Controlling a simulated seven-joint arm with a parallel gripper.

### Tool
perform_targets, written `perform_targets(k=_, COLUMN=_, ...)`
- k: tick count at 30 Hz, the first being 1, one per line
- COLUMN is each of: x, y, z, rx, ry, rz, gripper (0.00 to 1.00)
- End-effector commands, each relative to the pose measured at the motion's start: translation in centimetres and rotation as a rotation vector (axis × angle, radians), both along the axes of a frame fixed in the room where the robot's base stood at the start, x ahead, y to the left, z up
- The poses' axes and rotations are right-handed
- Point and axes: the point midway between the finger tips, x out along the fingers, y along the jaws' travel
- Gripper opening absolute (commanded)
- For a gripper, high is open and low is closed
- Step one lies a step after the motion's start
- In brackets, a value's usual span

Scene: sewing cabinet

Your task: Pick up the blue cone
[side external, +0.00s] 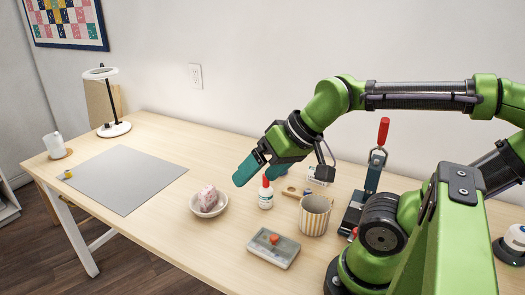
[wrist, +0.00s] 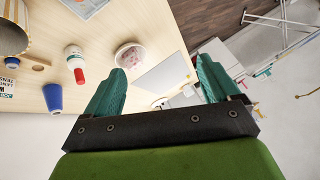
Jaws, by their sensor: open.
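The blue cone (wrist: 53,97) shows at the left of the wrist view, near the wall edge of the table, beside the red-capped bottle. In the side external view a teal-blue patch beside my gripper could be the cone or my second finger; I cannot tell which. My gripper (side external: 257,172) hangs above the table near the red-capped bottle. In the wrist view my gripper (wrist: 161,72) has its two teal fingers spread wide with nothing between them. The cone lies outside the fingers, to their left.
A white bottle with a red cap (side external: 266,193), a striped cup (side external: 314,215), a bowl with a pink lump (side external: 208,203) and a grey tray (side external: 273,248) stand close by. A red-handled press (side external: 376,170) stands by the arm.

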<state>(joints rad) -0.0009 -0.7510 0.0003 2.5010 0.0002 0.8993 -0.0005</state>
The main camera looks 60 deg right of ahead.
Motion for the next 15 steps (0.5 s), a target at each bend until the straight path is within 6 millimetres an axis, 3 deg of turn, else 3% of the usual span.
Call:
perform_targets(k=5, x=0.4, y=-0.9, z=-1.0, rx=0.003, ry=0.043, rz=-0.038, gripper=0.89)
perform_targets(k=8, x=2.0, y=-2.9, z=-1.6, rx=0.015, ry=0.101, rz=-0.106, gripper=0.89)
perform_targets(k=11, x=4.7, y=-6.2, z=-1.5, rx=0.054, ry=0.178, rz=-0.238, gripper=0.89)
perform_targets(k=15, x=8.4, y=-12.4, z=-1.8, rx=0.175, ry=0.302, rz=-0.555, gripper=0.89)
